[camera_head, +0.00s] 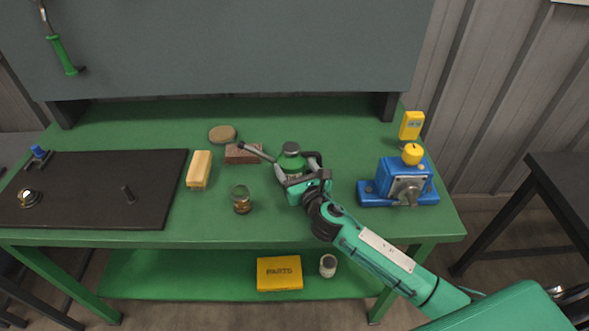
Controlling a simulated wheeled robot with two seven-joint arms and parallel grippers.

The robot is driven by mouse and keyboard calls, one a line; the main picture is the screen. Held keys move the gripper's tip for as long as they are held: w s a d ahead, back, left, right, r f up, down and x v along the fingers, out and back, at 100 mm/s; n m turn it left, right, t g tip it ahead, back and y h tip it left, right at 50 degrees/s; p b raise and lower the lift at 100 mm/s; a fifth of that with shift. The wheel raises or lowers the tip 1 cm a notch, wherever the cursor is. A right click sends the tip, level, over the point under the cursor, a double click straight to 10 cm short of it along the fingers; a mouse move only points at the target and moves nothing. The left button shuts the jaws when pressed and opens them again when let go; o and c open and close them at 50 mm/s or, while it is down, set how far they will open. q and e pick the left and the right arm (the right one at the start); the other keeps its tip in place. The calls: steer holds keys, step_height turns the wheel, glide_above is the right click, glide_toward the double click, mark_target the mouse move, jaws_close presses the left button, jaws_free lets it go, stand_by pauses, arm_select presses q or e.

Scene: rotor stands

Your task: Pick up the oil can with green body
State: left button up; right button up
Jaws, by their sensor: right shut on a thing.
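The oil can with green body (290,162) has a dark cap and a long thin spout pointing up and left. It is at the middle right of the green workbench. My right gripper (304,172) is shut on the oil can from its right side, and partly hides its body. I cannot tell whether the can touches the bench top. My left gripper is not in view.
On the green bench (300,222) are a brown brick (242,154), a tan block (199,169), a jar (241,200), a round disc (222,134), a blue vise-like device (400,184), a yellow meter (411,125) and a black mat (80,190). A yellow parts box (279,273) sits on the shelf below.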

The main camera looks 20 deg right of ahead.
step_height(320, 180, up, 19)
steer(key=p, duration=0.1)
steer(key=shift+f, duration=0.1)
steer(key=o, duration=0.5)
steer(key=c, duration=0.8)
step_height(320, 180, up, 4)
steer(key=p, duration=0.5)
